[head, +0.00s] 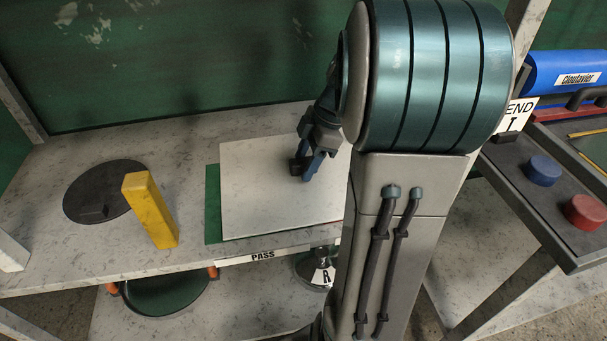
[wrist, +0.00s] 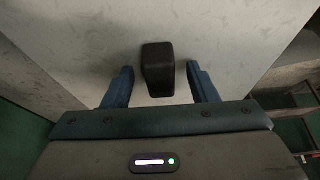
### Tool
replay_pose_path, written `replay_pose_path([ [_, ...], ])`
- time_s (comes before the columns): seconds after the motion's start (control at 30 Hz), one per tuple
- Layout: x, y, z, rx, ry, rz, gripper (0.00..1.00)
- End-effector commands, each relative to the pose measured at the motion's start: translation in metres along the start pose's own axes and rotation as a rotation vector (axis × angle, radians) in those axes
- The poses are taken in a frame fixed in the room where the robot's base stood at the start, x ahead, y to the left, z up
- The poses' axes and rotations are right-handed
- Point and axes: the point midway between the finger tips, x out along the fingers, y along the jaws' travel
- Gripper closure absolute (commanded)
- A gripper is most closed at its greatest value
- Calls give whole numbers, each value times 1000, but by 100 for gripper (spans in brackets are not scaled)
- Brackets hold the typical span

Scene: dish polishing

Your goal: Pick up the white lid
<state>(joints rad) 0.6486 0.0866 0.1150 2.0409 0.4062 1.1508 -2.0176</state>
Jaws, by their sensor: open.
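The white lid (head: 258,190) is a flat square plate lying on the worktop, partly hidden by my arm in the head view. Its pale surface fills much of the wrist view (wrist: 70,45). A black block-shaped handle (wrist: 157,68) stands on the lid. My gripper (head: 310,168) is over the lid at this handle. In the wrist view my gripper (wrist: 161,82) is open, with one blue finger on each side of the handle and a visible gap on both sides.
A green sheet or board (head: 213,205) shows under the lid's left edge. A yellow upright block (head: 150,210) and a dark round lid (head: 95,192) stand to the left. A panel with blue (head: 543,170) and red (head: 585,212) knobs is at right. A pan (head: 165,292) sits below.

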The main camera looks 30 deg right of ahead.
Motion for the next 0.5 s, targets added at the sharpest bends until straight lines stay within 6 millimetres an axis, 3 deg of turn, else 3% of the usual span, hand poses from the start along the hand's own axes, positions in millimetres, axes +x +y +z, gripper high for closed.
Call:
replay_pose_path([
  [0.2, 0, 0, 0, 0, 0, 0, 50],
  [0.37, 0, 0, 0, 0, 0, 1, 95],
  [0.4, 0, 0, 0, 0, 0, 1, 100],
  [0.5, -1, 0, 0, 0, 0, 2, 100],
])
